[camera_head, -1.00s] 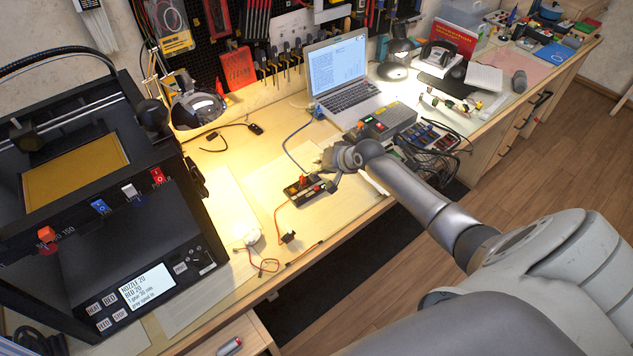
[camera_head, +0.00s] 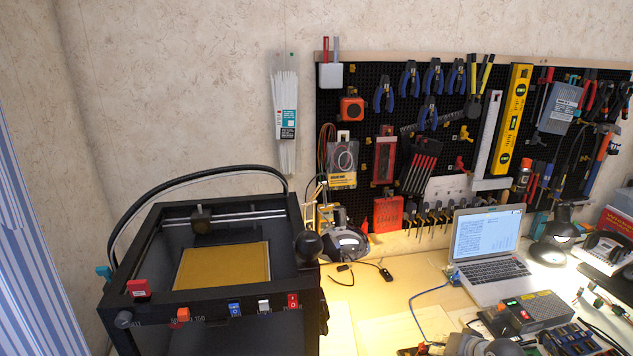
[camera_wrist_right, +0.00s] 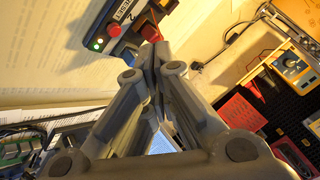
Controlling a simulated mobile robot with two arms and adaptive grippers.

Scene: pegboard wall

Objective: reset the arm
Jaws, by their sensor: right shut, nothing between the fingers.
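My right gripper (camera_wrist_right: 153,55) fills the middle of the right wrist view. Its grey fingers are closed together and hold nothing. The fingertips are close to a small black device with a red button (camera_wrist_right: 116,30) and a lit green light; I cannot tell whether they touch it. In the head view, only a grey part of my right gripper (camera_head: 468,345) shows at the bottom edge, above the workbench. Most of my right arm is outside that view. My left gripper and arm are not in view.
The workbench (camera_head: 375,310) holds an open laptop (camera_head: 488,245), a grey box with lit buttons (camera_head: 535,312) and a headset (camera_head: 350,242). A black 3D printer (camera_head: 215,330) stands at left. A tool-filled pegboard (camera_head: 360,85) hangs behind.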

